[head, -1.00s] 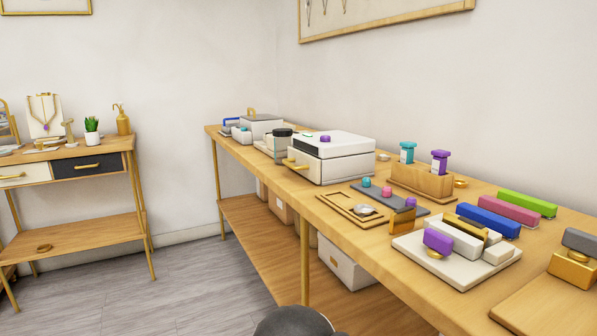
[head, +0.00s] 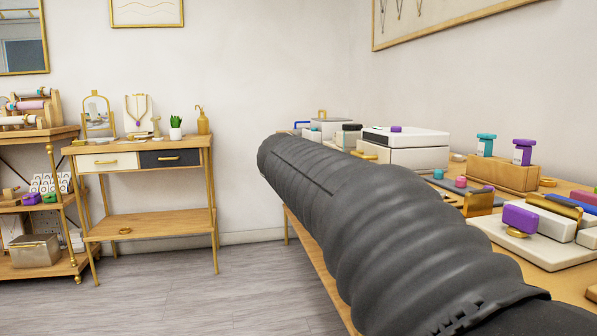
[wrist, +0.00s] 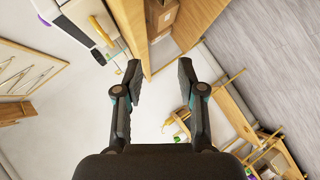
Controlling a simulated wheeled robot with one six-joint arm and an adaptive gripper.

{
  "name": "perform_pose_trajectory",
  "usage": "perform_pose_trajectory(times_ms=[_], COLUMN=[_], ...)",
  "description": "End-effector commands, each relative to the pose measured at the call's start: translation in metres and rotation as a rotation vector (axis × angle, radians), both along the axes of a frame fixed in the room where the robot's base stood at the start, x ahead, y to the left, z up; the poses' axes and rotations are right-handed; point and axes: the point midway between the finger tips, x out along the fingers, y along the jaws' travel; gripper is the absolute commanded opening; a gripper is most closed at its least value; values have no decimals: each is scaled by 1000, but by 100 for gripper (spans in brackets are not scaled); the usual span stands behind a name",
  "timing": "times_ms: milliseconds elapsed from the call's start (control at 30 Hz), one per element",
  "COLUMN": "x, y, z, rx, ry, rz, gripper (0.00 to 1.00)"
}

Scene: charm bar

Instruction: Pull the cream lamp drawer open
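The cream lamp is a white box (head: 418,157) on the long wooden bench, at the right of centre in the head view. A gold handle (head: 364,155) shows low on its front, partly hidden by my dark arm. The drawer looks closed, though much of its front is covered. A white box with a dark slot, seemingly the same lamp, shows at the upper left of the wrist view (wrist: 92,20). My gripper (wrist: 160,66) is open and empty in the wrist view, apart from the lamp. It is not visible in the head view.
A side table (head: 140,228) at the left has a cream drawer (head: 107,162) beside a dark drawer (head: 170,158), both closed with gold handles. A wooden holder (head: 503,174) with teal and purple bottles stands right of the lamp. Grey floor between the tables is clear.

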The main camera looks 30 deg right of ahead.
Motion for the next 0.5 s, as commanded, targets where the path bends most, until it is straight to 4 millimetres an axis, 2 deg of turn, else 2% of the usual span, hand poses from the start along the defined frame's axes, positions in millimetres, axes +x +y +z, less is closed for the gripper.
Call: perform_pose_trajectory(times_ms=[33,200,300,500], x=[19,60,72,84], y=[-20,-65,-80,-95], z=[-1,26,37,44], rx=[-72,-279,-355,-408], ry=[3,15,22,29], rz=[-11,-33,-42,-49], gripper=[39,39,39,39])
